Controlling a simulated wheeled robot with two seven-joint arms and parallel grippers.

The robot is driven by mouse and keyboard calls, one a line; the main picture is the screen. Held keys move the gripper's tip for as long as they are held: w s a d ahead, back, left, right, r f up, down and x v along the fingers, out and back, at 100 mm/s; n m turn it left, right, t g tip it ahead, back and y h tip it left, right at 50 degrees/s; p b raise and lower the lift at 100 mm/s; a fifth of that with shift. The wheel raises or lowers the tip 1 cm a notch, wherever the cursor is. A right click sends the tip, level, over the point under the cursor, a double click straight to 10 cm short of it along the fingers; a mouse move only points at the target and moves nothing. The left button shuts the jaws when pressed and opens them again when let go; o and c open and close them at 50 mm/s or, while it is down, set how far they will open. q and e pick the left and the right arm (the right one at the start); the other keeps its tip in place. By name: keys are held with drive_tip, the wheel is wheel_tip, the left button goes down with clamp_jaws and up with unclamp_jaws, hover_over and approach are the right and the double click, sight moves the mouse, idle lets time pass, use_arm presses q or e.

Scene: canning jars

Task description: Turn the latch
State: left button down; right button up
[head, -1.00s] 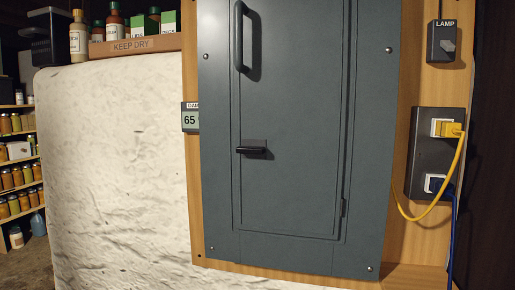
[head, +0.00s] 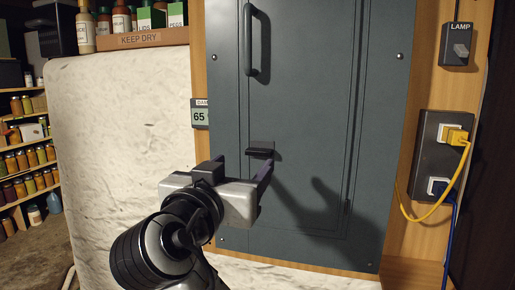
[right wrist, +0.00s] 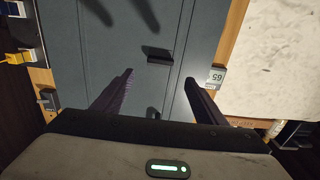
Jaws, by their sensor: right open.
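The latch (head: 260,151) is a short black lever lying level on the grey cabinet door (head: 300,110), which is shut. My right gripper (head: 242,168) is open and empty in front of the door, just below and left of the latch in the head view. In the right wrist view, which is turned about upside down, the latch (right wrist: 160,57) shows beyond and between the spread fingers (right wrist: 158,76), apart from them. The cabinet handle (head: 251,42) is upright above the latch. My left gripper is not in view.
A lamp switch (head: 459,45) and an outlet box (head: 433,145) with yellow and blue cables are on the right. A small display reading 65 (head: 200,116) is left of the door. A "KEEP DRY" shelf (head: 140,39) holds bottles; jar shelves (head: 25,146) stand far left.

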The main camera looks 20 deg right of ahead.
sight(257, 151)
drive_tip(key=p+x, duration=0.2)
drive_tip(key=x, duration=0.7)
drive_tip(key=shift+w+d, duration=0.2)
drive_tip(key=shift+f, duration=0.1)
drive_tip(key=c, duration=1.1)
